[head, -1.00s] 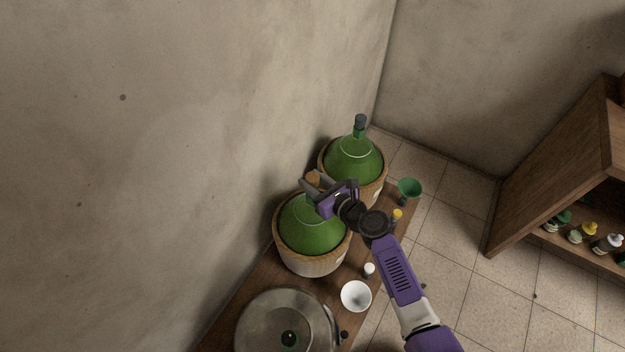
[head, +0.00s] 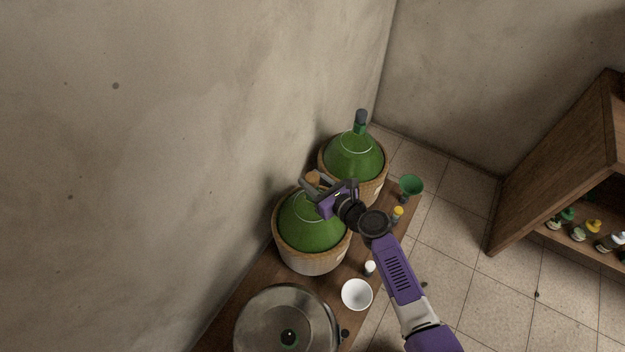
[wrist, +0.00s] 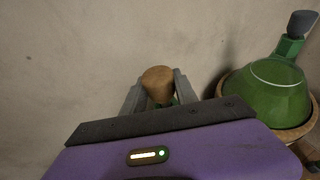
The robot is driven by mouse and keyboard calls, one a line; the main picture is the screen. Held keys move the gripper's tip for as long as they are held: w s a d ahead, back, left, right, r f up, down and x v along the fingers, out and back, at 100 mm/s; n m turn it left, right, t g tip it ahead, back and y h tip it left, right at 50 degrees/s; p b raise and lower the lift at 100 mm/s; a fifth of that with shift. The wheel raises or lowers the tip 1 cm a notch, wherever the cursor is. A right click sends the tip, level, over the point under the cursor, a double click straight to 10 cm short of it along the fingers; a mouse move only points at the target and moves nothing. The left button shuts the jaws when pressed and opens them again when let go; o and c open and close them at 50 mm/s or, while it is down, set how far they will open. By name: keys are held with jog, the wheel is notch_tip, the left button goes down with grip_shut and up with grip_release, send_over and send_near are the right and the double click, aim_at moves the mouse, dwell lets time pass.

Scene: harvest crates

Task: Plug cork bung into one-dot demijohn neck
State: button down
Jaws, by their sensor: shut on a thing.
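The cork bung (wrist: 158,82) is brown and held between the fingers of my gripper (wrist: 160,92) in the wrist view. In the head view the cork (head: 313,177) and my gripper (head: 318,188) are over the top of the nearer green demijohn (head: 308,228), which sits in a wicker basket. A bit of green shows just below the cork in the wrist view; the neck is mostly hidden, so I cannot tell if the cork is in it. The farther demijohn (head: 354,157) has a dark stopper (head: 361,117) in its neck. I cannot make out dots on either demijohn.
Both demijohns stand on a wooden bench (head: 262,276) along the wall. A steel lidded pot (head: 288,322), a white bowl (head: 357,294), a small white-capped bottle (head: 370,268), a yellow-capped bottle (head: 397,213) and a green funnel (head: 411,185) share it. A wooden shelf (head: 556,170) stands right.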

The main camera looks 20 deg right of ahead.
jog(key=shift+f+b, duration=0.65)
jog(key=shift+f, duration=0.15)
jog(key=c, duration=0.9)
grip_release()
jog(key=shift+s+r, duration=0.1)
jog(key=p+v, duration=0.1)
jog(key=v, duration=0.6)
jog(key=shift+s+d+r, duration=0.1)
jog(key=shift+s+d, duration=0.05)
jog(key=shift+s, duration=0.1)
